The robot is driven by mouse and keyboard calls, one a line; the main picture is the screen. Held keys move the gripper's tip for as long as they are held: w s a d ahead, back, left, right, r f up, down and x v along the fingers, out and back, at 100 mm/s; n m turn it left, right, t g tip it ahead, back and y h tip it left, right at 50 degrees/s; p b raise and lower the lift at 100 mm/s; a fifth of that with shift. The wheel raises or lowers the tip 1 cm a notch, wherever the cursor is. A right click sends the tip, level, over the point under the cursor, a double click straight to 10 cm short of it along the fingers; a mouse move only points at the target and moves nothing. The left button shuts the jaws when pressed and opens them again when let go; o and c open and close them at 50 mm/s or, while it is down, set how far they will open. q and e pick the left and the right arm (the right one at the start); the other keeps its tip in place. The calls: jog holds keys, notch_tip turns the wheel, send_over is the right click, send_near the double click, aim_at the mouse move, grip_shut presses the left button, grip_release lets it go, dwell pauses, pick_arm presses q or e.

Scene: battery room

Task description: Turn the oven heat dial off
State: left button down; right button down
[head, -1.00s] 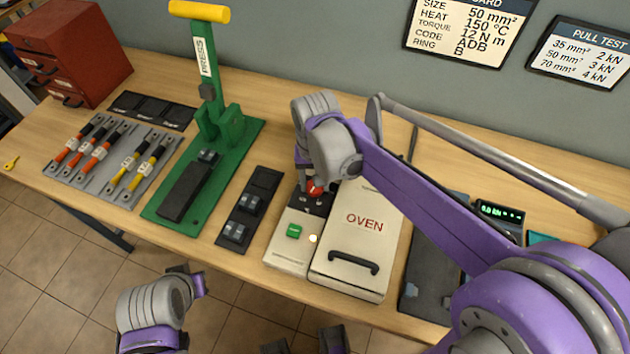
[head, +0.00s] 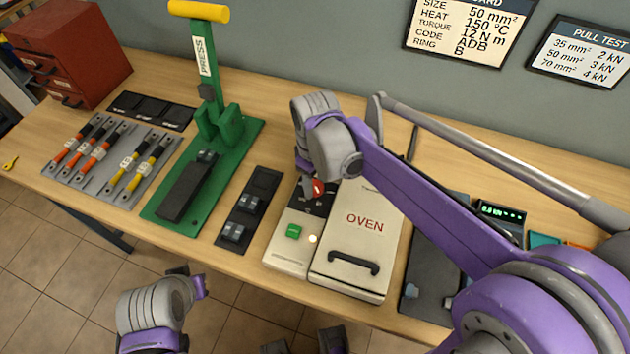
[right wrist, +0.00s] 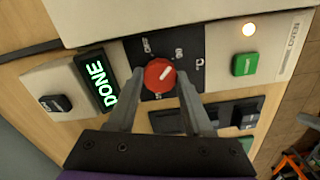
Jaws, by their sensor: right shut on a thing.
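The oven (head: 345,265) is a cream box on the bench, with a dark control panel at its upper left. The round red heat dial (right wrist: 160,75) has a white pointer mark, tilted to the upper right in the right wrist view; small white markings ring it. In the head view the dial (head: 318,187) is partly hidden by my right gripper (head: 308,188). In the right wrist view my right gripper (right wrist: 160,82) has one finger on each side of the dial and is shut on it. My left gripper (head: 192,283) hangs off the bench's front; its jaws are unclear.
A green button (head: 293,231) and a lit lamp (head: 312,239) sit below the dial. A display (right wrist: 96,80) reads DONE. A green press (head: 210,140) and a black die tray (head: 248,210) stand left. The oven lid (head: 365,205) is close on the right.

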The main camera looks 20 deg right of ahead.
aim_at(315, 186)
jog(key=n, duration=0.6)
jog(key=shift+n, duration=0.3)
jog(key=n, duration=0.5)
jog(key=shift+n, duration=0.4)
jog(key=shift+c, duration=1.5)
grip_release()
notch_tip(315, 186, up, 11)
jog(key=shift+p, duration=0.3)
jog(key=shift+f, duration=0.15)
